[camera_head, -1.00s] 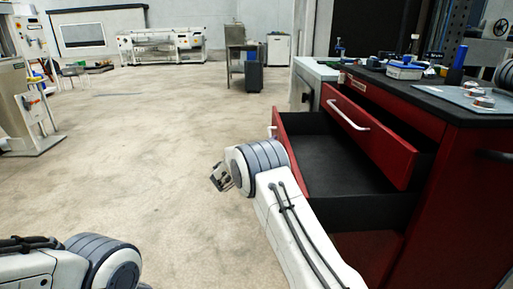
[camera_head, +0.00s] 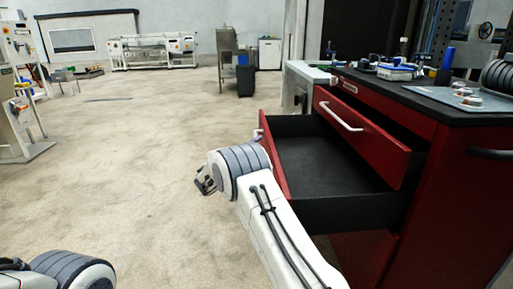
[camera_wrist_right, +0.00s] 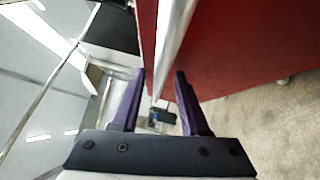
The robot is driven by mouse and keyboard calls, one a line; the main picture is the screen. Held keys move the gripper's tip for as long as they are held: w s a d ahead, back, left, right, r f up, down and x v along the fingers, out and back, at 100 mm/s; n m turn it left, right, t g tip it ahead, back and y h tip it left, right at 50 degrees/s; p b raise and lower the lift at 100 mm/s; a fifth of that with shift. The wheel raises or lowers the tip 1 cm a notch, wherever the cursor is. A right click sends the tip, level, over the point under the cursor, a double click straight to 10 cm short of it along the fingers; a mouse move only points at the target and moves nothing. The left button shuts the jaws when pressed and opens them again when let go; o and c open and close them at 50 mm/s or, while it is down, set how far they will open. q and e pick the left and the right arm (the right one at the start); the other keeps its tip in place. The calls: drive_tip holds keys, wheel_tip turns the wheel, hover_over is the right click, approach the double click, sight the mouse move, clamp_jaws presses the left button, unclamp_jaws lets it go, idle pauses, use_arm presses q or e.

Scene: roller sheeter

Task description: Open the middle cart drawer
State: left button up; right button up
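The red cart (camera_head: 457,200) stands at the right. Its middle drawer (camera_head: 330,165) is pulled far out, and its black inside is empty. The top drawer (camera_head: 365,140), with a white bar handle (camera_head: 340,117), is partly out above it. My right gripper (camera_head: 205,181) is in front of the middle drawer's left end, mostly hidden by my wrist. In the right wrist view its purple fingers (camera_wrist_right: 160,76) are apart, with a pale handle bar (camera_wrist_right: 172,40) running between them beside a red front (camera_wrist_right: 230,45). Contact cannot be told. My left gripper is outside the picture.
Tools and small parts, including a blue-and-white box (camera_head: 395,72), lie on the cart's black top. A grey cabinet (camera_head: 300,85) stands behind the cart. The concrete floor (camera_head: 130,150) to the left is clear. A white machine (camera_head: 153,51) stands at the back.

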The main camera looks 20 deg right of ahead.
drive_tip(key=p+v, duration=0.2)
drive_tip(key=v, duration=0.8)
drive_tip(key=shift+a, duration=0.25)
drive_tip(key=s+a+f+g+y, duration=0.1)
drive_tip(key=s+a+g+y, duration=0.4)
drive_tip(key=s, duration=1)
drive_tip(key=s+a+f+y, duration=0.1)
drive_tip(key=s+a+y, duration=0.75)
drive_tip(key=s, duration=0.65)
drive_tip(key=s+a+f+g+y, duration=0.1)
drive_tip(key=s+a+g+y, duration=0.2)
drive_tip(key=s+a+y, duration=0.8)
drive_tip(key=s+d+r+h+p, duration=0.1)
drive_tip(key=r+h+p, duration=0.1)
drive_tip(key=r+p, duration=1.6)
drive_tip(key=s+d+r+h+p, duration=0.2)
drive_tip(key=r+h+p, duration=0.1)
drive_tip(key=r+p, duration=1.6)
drive_tip(key=shift+s+n+h, duration=0.2)
drive_tip(key=shift+n+h, duration=0.1)
drive_tip(key=shift+h, duration=0.05)
drive_tip(key=shift+d, duration=0.1)
